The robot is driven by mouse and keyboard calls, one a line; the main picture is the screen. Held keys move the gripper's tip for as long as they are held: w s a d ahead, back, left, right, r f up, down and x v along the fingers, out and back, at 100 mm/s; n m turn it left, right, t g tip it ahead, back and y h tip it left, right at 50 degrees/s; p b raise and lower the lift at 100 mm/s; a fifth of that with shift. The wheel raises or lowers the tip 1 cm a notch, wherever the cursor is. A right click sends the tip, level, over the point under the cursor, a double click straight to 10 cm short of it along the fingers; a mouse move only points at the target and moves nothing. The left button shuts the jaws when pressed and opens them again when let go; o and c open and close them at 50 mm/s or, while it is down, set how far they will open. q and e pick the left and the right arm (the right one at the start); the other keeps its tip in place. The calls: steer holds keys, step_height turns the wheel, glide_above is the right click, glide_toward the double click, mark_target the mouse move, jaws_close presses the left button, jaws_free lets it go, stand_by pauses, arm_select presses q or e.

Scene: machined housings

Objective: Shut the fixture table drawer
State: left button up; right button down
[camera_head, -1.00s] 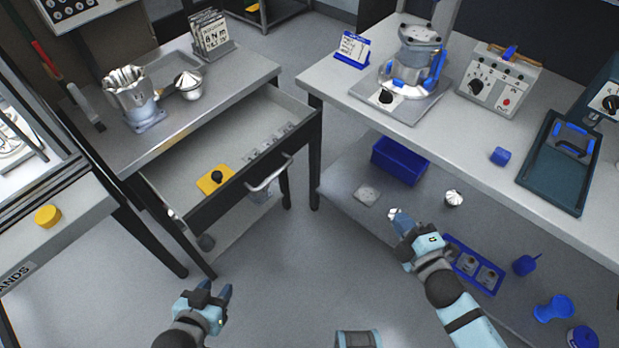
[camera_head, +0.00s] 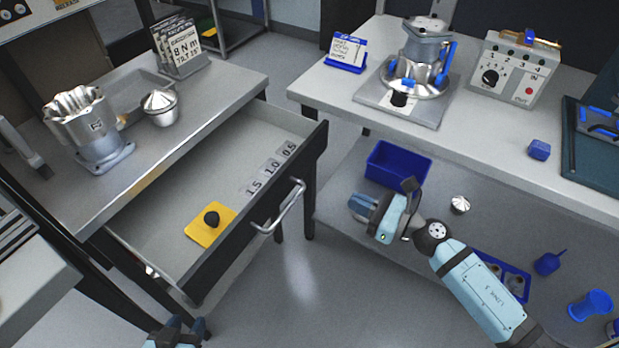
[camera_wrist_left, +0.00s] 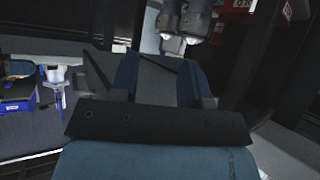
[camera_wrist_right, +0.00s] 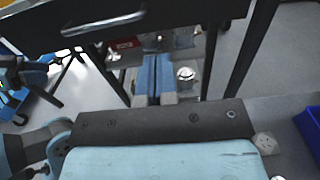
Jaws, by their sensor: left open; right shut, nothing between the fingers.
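The fixture table drawer (camera_head: 244,232) stands pulled out from the fixture table (camera_head: 195,128) in the head view. Its silver bar handle (camera_head: 283,209) is on the front panel. Inside lie a yellow plate with a black knob (camera_head: 211,224) and several marked shims (camera_head: 271,167). My right gripper (camera_head: 362,207) is shut and empty, to the right of the handle and apart from it. The handle also shows at the top of the right wrist view (camera_wrist_right: 104,24), beyond the fingers. My left gripper (camera_head: 182,326) is open at the bottom edge, below the drawer's near corner.
Open floor lies in front of the drawer.

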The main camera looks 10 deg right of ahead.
mark_target(296, 174)
arm_select(q)
steer(key=shift+s+d+r+p, duration=0.1)
steer(key=shift+s+r+p, duration=0.05)
steer(key=shift+p, duration=0.45)
arm_select(e)
steer(key=x, duration=1.3)
steer(key=shift+w+a, duration=0.15)
steer(key=shift+a, duration=0.05)
steer(key=shift+w, duration=0.1)
steer(key=shift+w+a, duration=0.15)
steer(key=shift+a, duration=0.05)
steer(key=b+x, duration=0.2)
steer(key=x, duration=0.8)
steer(key=b+x, duration=0.2)
steer(key=x, duration=0.8)
steer(key=shift+f, duration=0.25)
steer(key=shift+w+a+r+b, duration=0.15)
steer(key=shift+w+a+b, duration=0.25)
steer(key=shift+b, duration=0.05)
arm_select(q)
steer(key=shift+d+f+t, duration=0.25)
steer(key=shift+d+t, duration=0.15)
steer(key=shift+d, duration=0.1)
arm_select(e)
steer(key=shift+r, duration=0.25)
